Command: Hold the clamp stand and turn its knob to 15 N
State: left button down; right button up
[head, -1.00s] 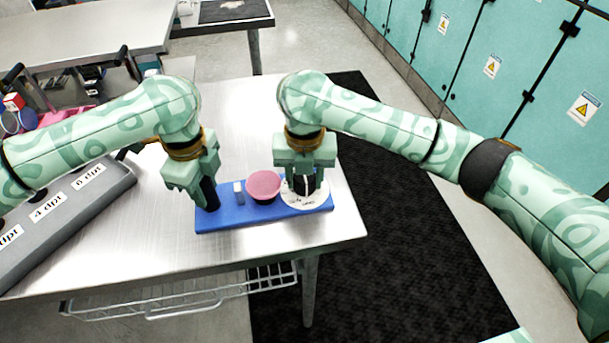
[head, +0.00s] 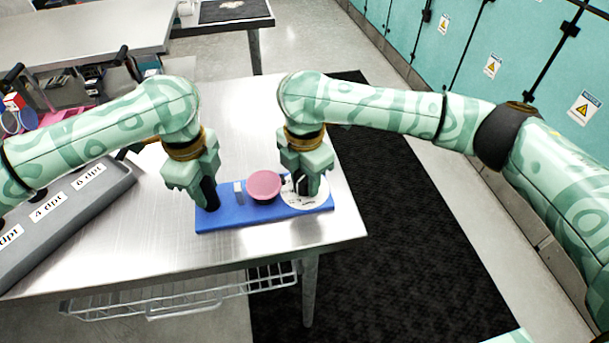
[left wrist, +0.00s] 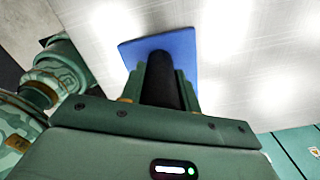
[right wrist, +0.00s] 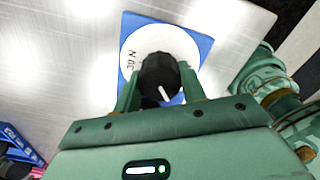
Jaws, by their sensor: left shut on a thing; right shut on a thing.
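The clamp stand has a blue base plate (head: 240,219) lying on the metal table near its front right corner. A black post stands at its left end and shows in the left wrist view (left wrist: 161,82). My left gripper (head: 204,195) is shut on this post. A white dial (head: 291,199) lies at the right end; "30 N" is readable on it in the right wrist view. The black knob (right wrist: 160,75) with a white pointer line sits on the dial. My right gripper (head: 305,184) is shut on the knob. A pink round pad (head: 263,185) and a small grey block (head: 239,193) stand between.
A grey rack (head: 70,215) with "dpt" labels lies to the left on the table (head: 150,240). Pink and other items (head: 60,116) are behind it. The table's right and front edges are close to the stand.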

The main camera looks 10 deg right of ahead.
aim_at(304, 175)
pick_arm(q)
jog(key=shift+f, duration=0.15)
pick_arm(e)
jog(key=m, duration=0.3)
jog(key=shift+m, duration=0.3)
jog(key=shift+w+r+m, duration=0.1)
jog(key=shift+m, duration=1.8)
jog(key=shift+a, duration=0.1)
jog(key=o, duration=0.7)
notch_tip(304, 175, up, 12)
